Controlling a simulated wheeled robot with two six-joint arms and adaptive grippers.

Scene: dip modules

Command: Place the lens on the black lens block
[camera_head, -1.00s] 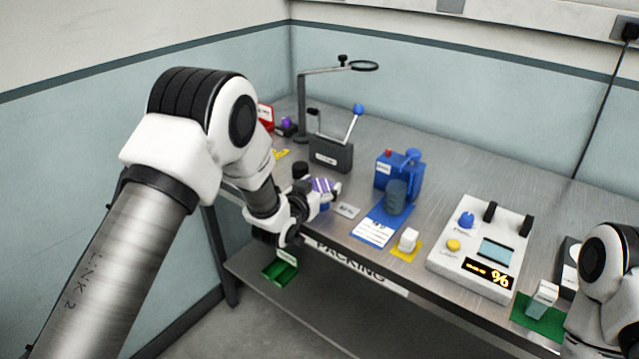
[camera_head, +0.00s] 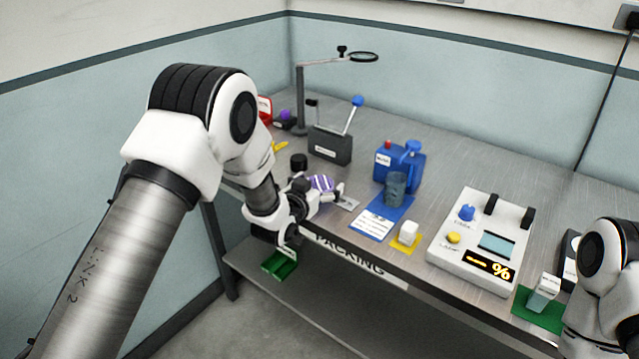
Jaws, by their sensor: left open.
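My left gripper (camera_head: 328,198) is open over the front left part of the bench, close beside a purple-and-white striped piece (camera_head: 321,183). A small black block (camera_head: 284,124) with a purple round top (camera_head: 285,114) stands at the back left, beyond my left arm. It looks like the lens block, but it is too small to be sure. I cannot make out a separate loose lens; it may be hidden by my left gripper. My right arm shows at the right edge, but its gripper is out of view.
A ring magnifier on a stand (camera_head: 301,100) rises behind a dark lever box (camera_head: 330,145). A blue device (camera_head: 399,165), a white cube (camera_head: 409,232) and a white control panel (camera_head: 480,240) stand to the right. A green tray (camera_head: 279,265) sits below the bench edge.

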